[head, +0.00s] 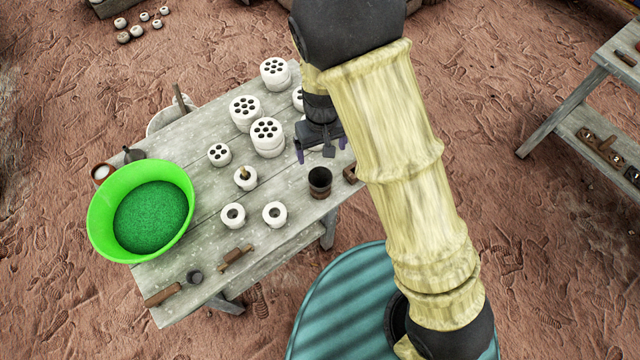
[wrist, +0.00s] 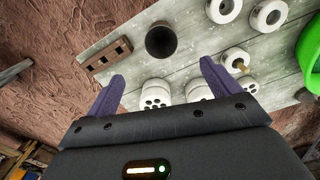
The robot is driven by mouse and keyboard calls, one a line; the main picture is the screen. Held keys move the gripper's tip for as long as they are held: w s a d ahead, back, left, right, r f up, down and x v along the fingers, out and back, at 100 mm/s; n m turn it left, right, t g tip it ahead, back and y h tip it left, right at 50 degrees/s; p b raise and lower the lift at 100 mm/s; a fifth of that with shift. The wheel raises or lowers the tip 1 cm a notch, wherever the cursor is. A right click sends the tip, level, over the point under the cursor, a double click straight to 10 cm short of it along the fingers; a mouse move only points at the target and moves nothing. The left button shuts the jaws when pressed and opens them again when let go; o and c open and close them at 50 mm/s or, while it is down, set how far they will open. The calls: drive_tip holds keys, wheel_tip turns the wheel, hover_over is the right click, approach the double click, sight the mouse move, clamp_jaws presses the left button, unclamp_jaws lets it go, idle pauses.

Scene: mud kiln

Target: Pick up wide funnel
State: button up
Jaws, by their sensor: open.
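A dark brown tapered vessel (head: 320,182) with a wide round mouth stands upright near the table's right edge. In the wrist view it (wrist: 161,40) shows ahead of the fingertips, between their lines. A small dark grey piece with a narrow tip (head: 133,155) sits by the green basin and looks like a funnel with its spout up. I cannot tell for sure which of the two is the wide funnel. My gripper (head: 321,149) is open and empty over the table's right side, behind the brown vessel in the head view. Its purple fingers (wrist: 162,74) are apart and touch nothing visible.
White perforated cylinders (head: 267,136) stand close to my gripper's left. A brown block with holes (wrist: 108,55) lies beside the vessel. White rings (head: 274,214), a green basin (head: 104,220) of green granules and small tools (head: 236,257) occupy the wooden table (head: 205,233).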

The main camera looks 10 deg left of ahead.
drive_tip(key=shift+f, duration=0.15)
drive_tip(key=p, duration=0.2)
hover_over(320, 181)
drive_tip(key=s, duration=0.2)
drive_tip(key=f, duration=1.2)
drive_tip(key=shift+w+d, duration=0.25)
drive_tip(key=shift+d, duration=0.05)
drive_tip(key=shift+f, duration=0.15)
drive_tip(key=shift+w+a+f+p, duration=0.15)
drive_tip(key=shift+f+p, duration=0.45)
drive_tip(key=shift+f, duration=1.9)
drive_tip(key=shift+c, duration=0.2)
drive_tip(key=c, duration=0.8)
